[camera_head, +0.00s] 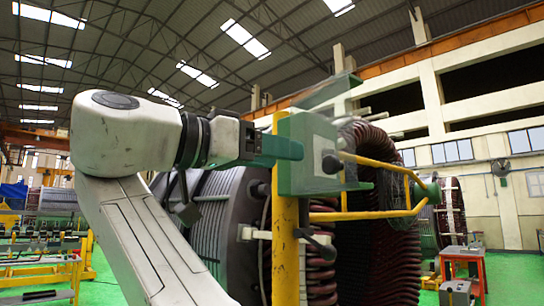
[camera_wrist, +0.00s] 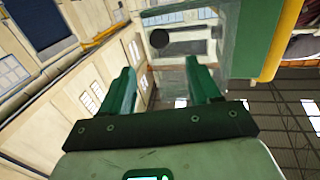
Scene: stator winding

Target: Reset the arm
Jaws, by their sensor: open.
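My arm reaches in from the left in the head view, and my gripper (camera_head: 290,148) points right with its teal fingers. It overlaps the grey-green box (camera_head: 312,160) on the yellow post in the picture; I cannot tell whether they touch. In the wrist view, my gripper (camera_wrist: 160,66) has its two teal fingers spread apart. Nothing is held between them. A dark round thing (camera_wrist: 160,39) shows beyond the fingertips, and I cannot tell what it is.
A yellow post (camera_head: 286,220) and yellow rail (camera_head: 375,214) stand close to my arm. Behind them is a large stator with dark red windings (camera_head: 375,240). A green edge (camera_wrist: 258,35) fills the wrist view's upper right. A red stand (camera_head: 463,264) is at right on green floor.

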